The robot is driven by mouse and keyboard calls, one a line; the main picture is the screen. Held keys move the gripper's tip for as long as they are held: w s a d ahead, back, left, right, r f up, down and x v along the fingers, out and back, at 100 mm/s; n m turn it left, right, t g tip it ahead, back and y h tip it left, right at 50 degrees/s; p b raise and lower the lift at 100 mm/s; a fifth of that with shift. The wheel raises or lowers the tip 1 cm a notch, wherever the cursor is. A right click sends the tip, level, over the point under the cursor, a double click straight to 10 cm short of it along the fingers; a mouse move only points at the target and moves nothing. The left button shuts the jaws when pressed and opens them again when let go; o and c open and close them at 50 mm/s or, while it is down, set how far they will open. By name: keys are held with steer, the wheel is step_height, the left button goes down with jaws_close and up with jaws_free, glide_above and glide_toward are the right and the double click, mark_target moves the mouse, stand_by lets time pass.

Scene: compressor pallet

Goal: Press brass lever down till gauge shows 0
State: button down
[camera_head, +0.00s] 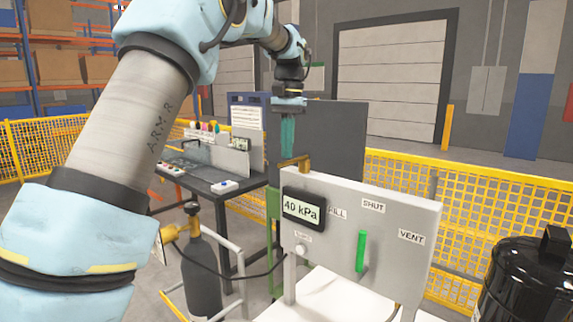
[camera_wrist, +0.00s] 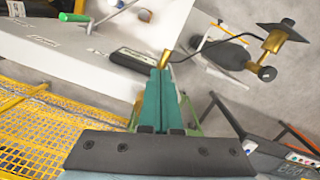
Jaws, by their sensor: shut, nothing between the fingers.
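The brass lever (camera_head: 293,161) sticks up at the top left of a grey panel (camera_head: 400,208); its end also shows in the wrist view (camera_wrist: 165,57). The gauge (camera_head: 303,208) on the panel reads 40 kPa. My gripper (camera_head: 287,157) points down with its teal fingers shut and empty, the tips just above the brass lever. In the wrist view, my gripper's tips (camera_wrist: 158,72) lie right at the lever's end. I cannot tell whether they touch it.
A green-handled valve (camera_head: 361,250) stands on the panel between FILL, SHUT and VENT labels. A dark gas cylinder (camera_head: 202,275) with a hose is at left. A black tank (camera_head: 525,285) is at right. A workbench (camera_head: 210,180) and yellow mesh fence (camera_head: 480,205) stand behind.

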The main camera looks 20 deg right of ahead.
mark_target(287, 164)
steer(key=shift+f, duration=0.55)
step_height(287, 164, down, 3)
steer(key=shift+f+b, duration=0.2)
steer(key=shift+b, duration=0.75)
steer(key=shift+r, duration=0.35)
steer(key=shift+w+d+r+p, duration=0.25)
steer(key=shift+w+d+p, duration=0.25)
steer(key=shift+w+d, duration=0.05)
steer(key=shift+w+d+r+p, duration=0.2)
steer(key=shift+w+d+p, duration=0.25)
steer(key=shift+w+d, duration=0.05)
steer(key=shift+r, duration=0.1)
step_height(287, 164, up, 11)
steer(key=shift+w+d, duration=0.3)
steer(key=shift+w, duration=0.05)
